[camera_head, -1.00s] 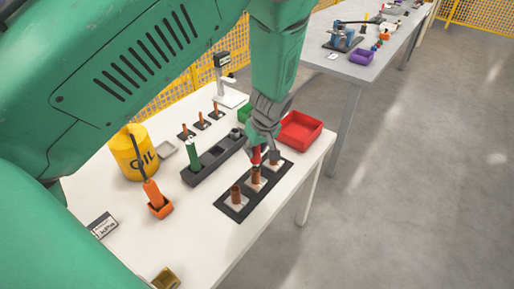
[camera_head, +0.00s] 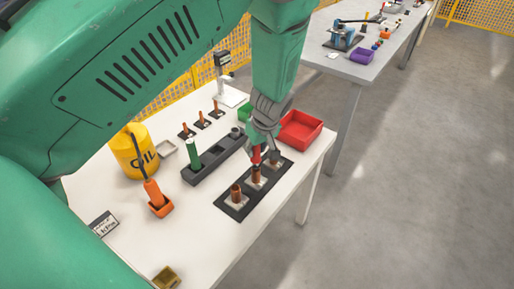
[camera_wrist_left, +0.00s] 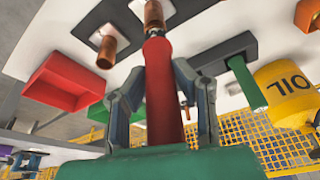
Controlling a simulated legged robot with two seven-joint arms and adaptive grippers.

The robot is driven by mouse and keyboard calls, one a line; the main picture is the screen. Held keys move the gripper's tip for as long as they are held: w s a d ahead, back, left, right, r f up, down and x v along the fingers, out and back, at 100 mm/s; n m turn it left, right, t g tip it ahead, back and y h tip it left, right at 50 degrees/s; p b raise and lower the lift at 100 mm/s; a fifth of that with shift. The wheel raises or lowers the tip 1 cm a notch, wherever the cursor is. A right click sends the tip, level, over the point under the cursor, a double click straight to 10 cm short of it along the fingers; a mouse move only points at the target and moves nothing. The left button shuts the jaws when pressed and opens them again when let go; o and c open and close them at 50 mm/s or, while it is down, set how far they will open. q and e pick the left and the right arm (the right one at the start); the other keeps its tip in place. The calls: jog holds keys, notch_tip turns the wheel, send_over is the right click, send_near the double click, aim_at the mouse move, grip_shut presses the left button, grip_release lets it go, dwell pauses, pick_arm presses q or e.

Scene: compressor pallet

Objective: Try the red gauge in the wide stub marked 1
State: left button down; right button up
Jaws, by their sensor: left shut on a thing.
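My left gripper (camera_head: 260,146) is shut on the red gauge (camera_head: 257,156), which points down over the middle wide copper stub (camera_head: 256,176). In the left wrist view the red gauge (camera_wrist_left: 163,92) lies between the two fingers, its narrow end meeting or just in front of a copper stub (camera_wrist_left: 153,14); I cannot tell whether it is inside. The wide stubs stand in a row on a dark plate (camera_head: 229,210), with one nearer stub (camera_head: 236,194) and one farther stub (camera_head: 276,162). Their number marks are not readable. My right gripper is not in view.
A grey rack (camera_head: 212,160) with a green gauge (camera_head: 193,154) stands behind the plate. A red bin (camera_head: 300,127) is close on the right.

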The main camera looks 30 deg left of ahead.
pick_arm(q)
jog(key=shift+f, duration=0.45)
dwell(0.5)
dwell(1.0)
jog(key=shift+s+f, duration=0.1)
dwell(0.9)
jog(key=shift+r+p, duration=0.75)
jog(key=shift+p, duration=0.05)
jog(key=shift+r+p, duration=0.7)
jog(key=shift+r, duration=0.15)
jog(key=shift+r, duration=0.1)
